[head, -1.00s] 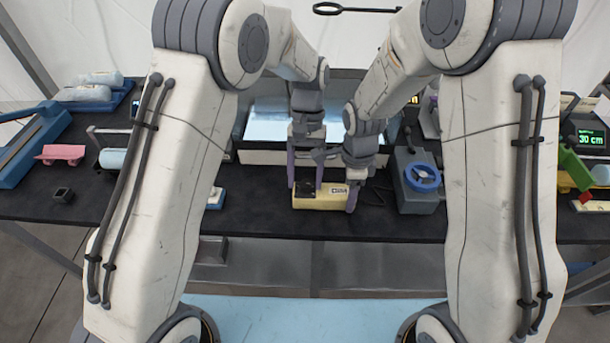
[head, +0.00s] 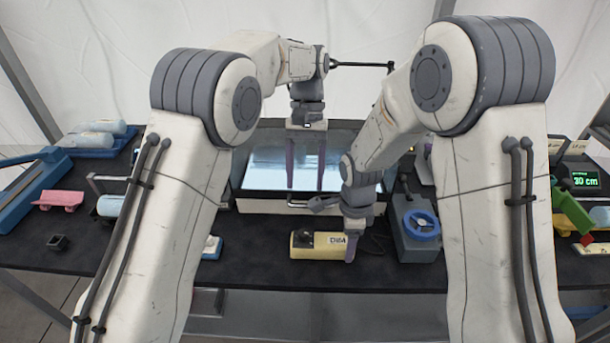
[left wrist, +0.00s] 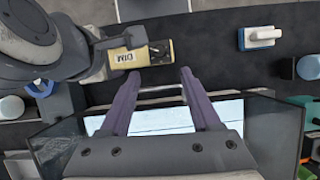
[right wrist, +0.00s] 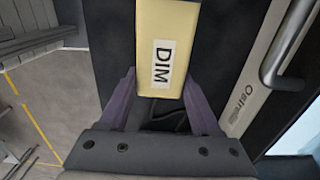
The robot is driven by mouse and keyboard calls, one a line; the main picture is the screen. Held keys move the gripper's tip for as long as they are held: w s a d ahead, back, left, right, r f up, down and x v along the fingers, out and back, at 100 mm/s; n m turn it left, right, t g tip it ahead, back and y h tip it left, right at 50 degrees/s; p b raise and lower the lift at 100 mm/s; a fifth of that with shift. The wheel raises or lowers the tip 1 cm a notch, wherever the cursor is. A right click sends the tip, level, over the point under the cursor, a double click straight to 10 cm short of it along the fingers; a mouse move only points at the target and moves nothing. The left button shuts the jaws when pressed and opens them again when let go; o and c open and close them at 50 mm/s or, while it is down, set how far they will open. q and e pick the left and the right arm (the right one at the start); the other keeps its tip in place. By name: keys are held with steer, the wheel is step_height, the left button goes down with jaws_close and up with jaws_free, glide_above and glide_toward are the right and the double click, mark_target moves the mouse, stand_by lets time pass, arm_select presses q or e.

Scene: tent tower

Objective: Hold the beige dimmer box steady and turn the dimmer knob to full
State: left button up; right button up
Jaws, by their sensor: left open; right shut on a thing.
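The beige dimmer box (head: 332,252), with a DIM label, lies on the dark table. Its black dimmer knob (head: 304,240) sits on a dark patch at the box's left end. My right gripper (head: 350,250) is shut on the box's right, labelled end; the right wrist view shows the beige box (right wrist: 175,20) between its fingers. My left gripper (head: 305,185) is open and empty, raised above and behind the box. In the left wrist view, the knob (left wrist: 158,52) lies beyond the open fingers, apart from them. The knob is out of the right wrist view.
A lit panel in a tray (head: 290,204) stands behind the box. A grey unit with a blue wheel (head: 422,224) stands close to the right. A small blue and white switch (head: 212,247) lies to the left. Bare table lies in front of the box.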

steer(key=o, duration=1.6)
steer(key=shift+c, duration=0.2)
